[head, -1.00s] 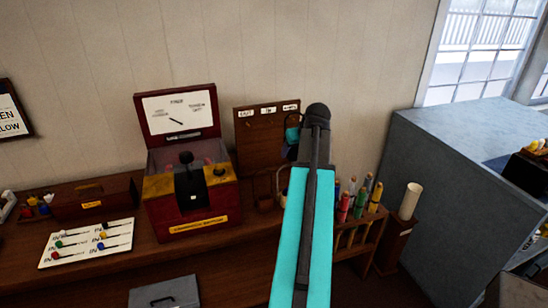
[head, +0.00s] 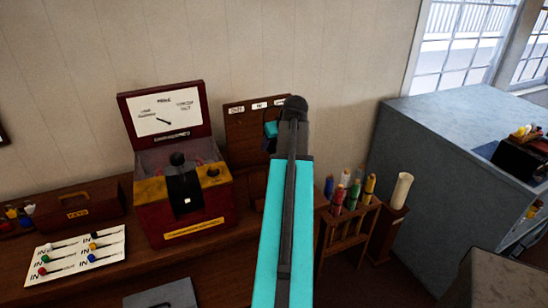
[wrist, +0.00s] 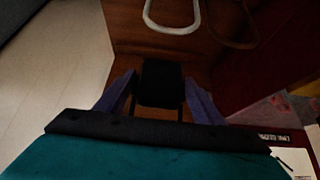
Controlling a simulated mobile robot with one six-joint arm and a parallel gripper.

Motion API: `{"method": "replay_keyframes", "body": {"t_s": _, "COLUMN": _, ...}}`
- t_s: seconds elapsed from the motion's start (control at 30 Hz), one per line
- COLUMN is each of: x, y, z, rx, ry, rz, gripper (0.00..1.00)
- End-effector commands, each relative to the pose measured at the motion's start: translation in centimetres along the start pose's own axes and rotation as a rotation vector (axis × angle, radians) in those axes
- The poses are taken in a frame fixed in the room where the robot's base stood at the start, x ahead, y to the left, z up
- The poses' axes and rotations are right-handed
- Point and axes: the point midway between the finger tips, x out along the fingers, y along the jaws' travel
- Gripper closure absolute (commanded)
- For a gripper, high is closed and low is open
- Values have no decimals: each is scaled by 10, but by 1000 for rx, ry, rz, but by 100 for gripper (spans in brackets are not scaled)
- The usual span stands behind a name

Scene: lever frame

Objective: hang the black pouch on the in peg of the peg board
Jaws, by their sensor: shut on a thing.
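The brown peg board (head: 243,140) stands against the wall in the head view, with OUT and IN labels at its top and a third label partly behind my arm. My gripper (wrist: 160,95) shows in the wrist view, its two purple-blue fingers shut on the sides of the black pouch (wrist: 160,83). In the head view my arm hides most of the gripper, and I cannot make out the pouch clearly there. The pouch is in front of a brown wooden surface in the wrist view. The in peg itself cannot be made out.
A cream loop (wrist: 172,22) and a brown loop (wrist: 237,28) lie beyond the pouch. A red and yellow instrument box (head: 185,205) stands left of the board. A rack of coloured sticks (head: 345,225) and a blue-grey cabinet (head: 440,170) are at right.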

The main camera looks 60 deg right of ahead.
Motion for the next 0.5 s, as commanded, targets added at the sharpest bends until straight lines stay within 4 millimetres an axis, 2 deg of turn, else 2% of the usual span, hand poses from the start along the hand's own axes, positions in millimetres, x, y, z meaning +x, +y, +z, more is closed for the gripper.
{"method": "replay_keyframes", "body": {"t_s": 0.5, "x": 47, "y": 0, "z": 32, "rx": 1, "ry": 1, "rz": 0, "gripper": 58}}
